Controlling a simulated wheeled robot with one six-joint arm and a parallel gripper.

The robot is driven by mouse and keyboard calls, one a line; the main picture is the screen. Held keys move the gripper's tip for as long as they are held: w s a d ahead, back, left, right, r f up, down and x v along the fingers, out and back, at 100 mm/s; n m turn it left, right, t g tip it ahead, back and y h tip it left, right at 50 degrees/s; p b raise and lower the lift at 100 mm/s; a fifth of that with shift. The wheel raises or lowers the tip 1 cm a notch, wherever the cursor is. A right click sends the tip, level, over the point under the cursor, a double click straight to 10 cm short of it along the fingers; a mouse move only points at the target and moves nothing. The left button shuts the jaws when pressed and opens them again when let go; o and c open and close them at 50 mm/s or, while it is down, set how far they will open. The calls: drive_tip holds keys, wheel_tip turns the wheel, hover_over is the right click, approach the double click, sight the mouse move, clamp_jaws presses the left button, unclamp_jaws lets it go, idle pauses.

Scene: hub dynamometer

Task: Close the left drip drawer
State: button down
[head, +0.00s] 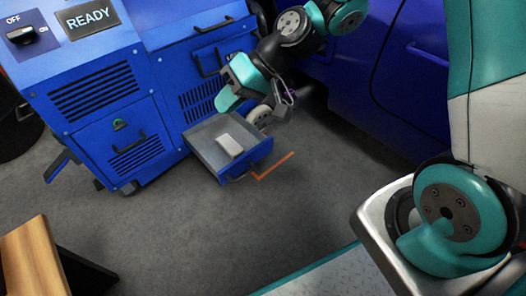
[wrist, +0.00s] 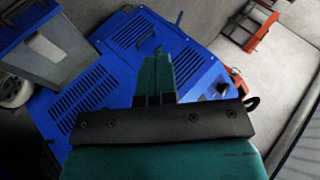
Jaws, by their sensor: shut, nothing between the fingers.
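An open drip drawer (head: 199,143) sticks out low from the blue dynamometer cabinet (head: 100,85). It has a grey inside, a blue front with a dark handle, and a small pale block (head: 230,145) in it. No other drawer shows pulled out. My gripper (head: 228,101), with teal fingers, is above the drawer's back edge, close to the cabinet face; I cannot tell whether it touches. In the wrist view my gripper (wrist: 157,74) is shut and empty in front of blue vented panels. A grey-bottomed open tray, likely the drawer (wrist: 60,45), shows at upper left there.
A closed vented panel with a handle (head: 122,140) is on the cabinet's left part. A blue car body (head: 405,65) stands at the right. An orange floor mark (head: 273,166) lies by the drawer. A wooden-topped object (head: 32,255) is at lower left. The middle floor is clear.

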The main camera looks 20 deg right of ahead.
drive_tip(key=w+d+f+m+t+y, duration=0.1)
drive_tip(key=w+d+f+m+t, duration=0.25)
drive_tip(key=f, duration=0.45)
drive_tip(key=w+d+f+m+t, duration=0.3)
drive_tip(key=w+d+f+m, duration=0.15)
drive_tip(key=f, duration=0.35)
drive_tip(key=s+d+f+m+t+h, duration=0.1)
drive_tip(key=s+d+f+m+h, duration=0.15)
drive_tip(key=f, duration=0.35)
drive_tip(key=s+d+f+m+t+h+p, duration=0.1)
drive_tip(key=d+f+m+h, duration=0.1)
drive_tip(key=d+f+m, duration=0.3)
drive_tip(key=s+d+f+m+t+h, duration=0.1)
drive_tip(key=s+d+f+m+h, duration=0.1)
drive_tip(key=f, duration=0.5)
drive_tip(key=b, duration=1.5)
approach(257, 150)
drive_tip(key=x, duration=0.6)
drive_tip(key=shift+s+f, duration=0.35)
drive_tip(key=shift+f, duration=0.05)
drive_tip(key=shift+w+a, duration=0.2)
drive_tip(key=shift+w, duration=0.5)
drive_tip(key=shift+r, duration=0.1)
